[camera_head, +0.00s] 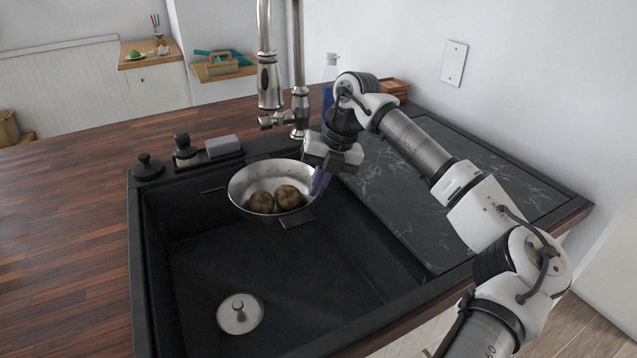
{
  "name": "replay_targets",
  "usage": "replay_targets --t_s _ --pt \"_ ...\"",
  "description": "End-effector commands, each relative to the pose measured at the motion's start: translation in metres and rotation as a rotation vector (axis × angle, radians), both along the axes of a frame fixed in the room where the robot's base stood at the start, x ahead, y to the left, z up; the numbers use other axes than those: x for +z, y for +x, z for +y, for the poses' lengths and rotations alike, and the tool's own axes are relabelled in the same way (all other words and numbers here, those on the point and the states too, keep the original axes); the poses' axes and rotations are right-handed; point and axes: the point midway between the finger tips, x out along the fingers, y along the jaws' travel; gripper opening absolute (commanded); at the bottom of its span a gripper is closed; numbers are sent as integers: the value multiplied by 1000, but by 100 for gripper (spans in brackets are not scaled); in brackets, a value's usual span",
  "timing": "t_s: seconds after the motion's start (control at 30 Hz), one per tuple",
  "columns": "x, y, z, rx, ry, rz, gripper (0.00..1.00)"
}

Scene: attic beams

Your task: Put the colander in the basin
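A metal colander (240,200) with two brown potatoes (275,200) in it is at the back right of the black sink basin (200,262), in the head view. It overlaps the basin's back edge in the picture; I cannot tell whether it hangs above or rests on something. My gripper (319,184) points down at the colander's right rim, with its purple fingers against or just beside it. The fingers overlap each other from this side, so whether they grip the rim is unclear.
A round metal lid-like disc (238,326) with a knob lies on the basin floor. The tall faucet (270,80) stands behind the colander. A soap pump (185,150) and a grey sponge (223,145) sit at the back left. A dark marbled board (410,200) lies to the right.

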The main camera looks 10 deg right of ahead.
Motion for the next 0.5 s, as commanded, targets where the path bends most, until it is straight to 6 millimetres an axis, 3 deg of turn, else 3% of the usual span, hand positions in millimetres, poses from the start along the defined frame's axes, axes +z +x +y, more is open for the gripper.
replay_targets --t_s 0.23,0.4,0.5 --pt "-3 0 0 0 2 -2 0" --pt "-4 0 0 0 0 0 23" --pt "-4 0 0 0 0 0 24"
